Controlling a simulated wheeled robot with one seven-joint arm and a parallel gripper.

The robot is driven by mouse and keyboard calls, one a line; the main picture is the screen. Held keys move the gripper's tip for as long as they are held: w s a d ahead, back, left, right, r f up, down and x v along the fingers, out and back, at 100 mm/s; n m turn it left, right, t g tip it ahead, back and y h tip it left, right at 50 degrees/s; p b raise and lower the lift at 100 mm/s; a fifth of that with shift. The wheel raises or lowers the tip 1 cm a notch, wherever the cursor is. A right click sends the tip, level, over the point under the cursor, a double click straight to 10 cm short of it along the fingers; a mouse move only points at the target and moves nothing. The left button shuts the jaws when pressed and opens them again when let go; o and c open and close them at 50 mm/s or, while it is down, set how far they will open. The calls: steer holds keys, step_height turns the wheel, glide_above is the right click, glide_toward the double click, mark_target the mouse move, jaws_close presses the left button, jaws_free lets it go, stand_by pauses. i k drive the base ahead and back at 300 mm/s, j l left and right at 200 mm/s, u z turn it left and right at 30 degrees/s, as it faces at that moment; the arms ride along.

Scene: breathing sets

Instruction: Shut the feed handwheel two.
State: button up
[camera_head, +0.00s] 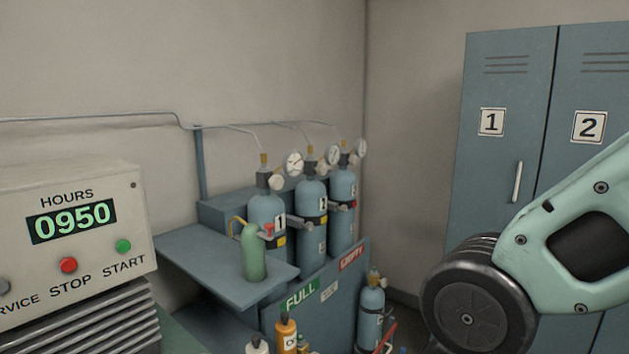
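Three blue-grey cylinders stand in a row in the rack at the middle of the head view, each with a brass top, a pale round knob and a gauge. The middle cylinder (312,206) bears a label that looks like a 2. A pale round knob (322,171) sits near its top and seems to be its handwheel; I cannot tell whether it is open or shut. The front cylinder (266,215) carries a label that looks like a 1. My arm enters from the right, well apart from the cylinders. My gripper is out of view.
A green bottle (253,252) stands on a blue shelf (200,252) before the cylinders. The rack panel (335,300) reads FULL and EMPTY. A console (75,230) with STOP and START buttons is at left. Lockers (500,150) stand at right, behind my arm.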

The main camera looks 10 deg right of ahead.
mark_target(321, 168)
steer(key=i+l+u, duration=0.2)
steer(key=i+l, duration=0.15)
steer(key=l, duration=0.3)
steer(key=i+l+u, duration=0.2)
steer(key=i+l, duration=0.15)
steer(key=l, duration=0.3)
steer(key=i+l+u, duration=0.1)
steer(key=l, duration=0.25)
steer(key=i+l+u, duration=0.1)
steer(key=l, duration=0.25)
steer(key=i+l+u, duration=0.1)
steer(key=l, duration=0.3)
steer(key=i+l, duration=0.15)
steer(key=l, duration=0.2)
steer(key=i+l+u, duration=0.1)
steer(key=l, duration=0.2)
steer(key=i+l, duration=0.2)
steer(key=l, duration=0.15)
steer(key=i+l+u, duration=0.15)
steer(key=l, duration=0.2)
steer(key=i+l, duration=0.1)
steer(key=l, duration=0.25)
